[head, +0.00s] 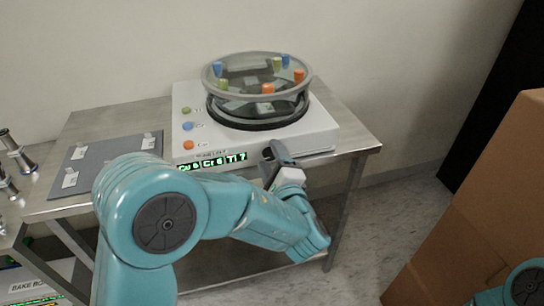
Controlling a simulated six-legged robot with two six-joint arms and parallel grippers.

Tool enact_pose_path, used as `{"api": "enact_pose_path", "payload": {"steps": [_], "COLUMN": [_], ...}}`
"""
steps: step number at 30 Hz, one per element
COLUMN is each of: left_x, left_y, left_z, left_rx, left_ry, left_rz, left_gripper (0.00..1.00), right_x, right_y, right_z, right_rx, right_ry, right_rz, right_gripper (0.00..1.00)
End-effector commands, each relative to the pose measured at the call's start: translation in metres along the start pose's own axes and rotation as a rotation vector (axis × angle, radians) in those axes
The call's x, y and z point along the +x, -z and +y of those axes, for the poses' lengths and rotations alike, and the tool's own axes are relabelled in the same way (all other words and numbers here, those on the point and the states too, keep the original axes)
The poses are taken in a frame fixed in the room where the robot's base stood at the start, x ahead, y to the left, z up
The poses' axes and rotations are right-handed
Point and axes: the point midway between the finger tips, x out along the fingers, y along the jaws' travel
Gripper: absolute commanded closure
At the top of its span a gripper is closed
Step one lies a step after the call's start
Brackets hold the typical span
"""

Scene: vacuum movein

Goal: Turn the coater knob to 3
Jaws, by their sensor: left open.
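The coater (325,130) is a white box on a metal table, with a round grey-rimmed chamber (255,85) on top. Its front face carries a green-lit display (212,162) that seems to read Cu 6, Cr 6, Ti 7. Green, blue and orange round buttons or knobs (187,126) sit on its top left. My left gripper (277,155) is open at the front face, just right of the display. I cannot make out a front knob; my gripper covers that part of the face. I cannot tell whether the gripper touches anything. My right gripper is out of view.
A grey mat (90,180) with small white labelled pieces lies on the table left of the coater. Metal fittings (15,150) stand at the far left. A cardboard box (480,200) stands at the right. Open floor lies between table and box.

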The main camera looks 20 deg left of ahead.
Motion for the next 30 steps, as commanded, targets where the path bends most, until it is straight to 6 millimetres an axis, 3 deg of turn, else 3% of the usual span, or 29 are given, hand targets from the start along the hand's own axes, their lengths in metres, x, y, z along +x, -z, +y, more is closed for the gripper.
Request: {"api": "enact_pose_path", "payload": {"steps": [3,8,9,20,30], "left_x": [-0.0003,0.0000,0.0002,0.0024,0.0023], "left_y": [-0.0002,-0.0001,0.0000,0.0008,0.0008], "left_z": [0.0001,0.0001,0.0001,0.0001,-0.0003], "left_rx": [0.000,0.000,0.000,0.054,0.303], "left_ry": [0.000,0.000,-0.001,-0.001,-0.002], "left_rz": [0.000,0.000,0.000,0.000,0.000], "left_gripper": [0.41,0.93,0.97,0.97,0.97], "right_x": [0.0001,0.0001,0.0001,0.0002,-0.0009], "right_y": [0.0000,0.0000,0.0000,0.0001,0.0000], "right_z": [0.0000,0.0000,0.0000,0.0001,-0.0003], "right_rx": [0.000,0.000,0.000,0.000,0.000], "right_ry": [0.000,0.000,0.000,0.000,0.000], "right_rz": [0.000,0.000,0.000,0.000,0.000], "right_gripper": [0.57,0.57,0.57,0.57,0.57]}}
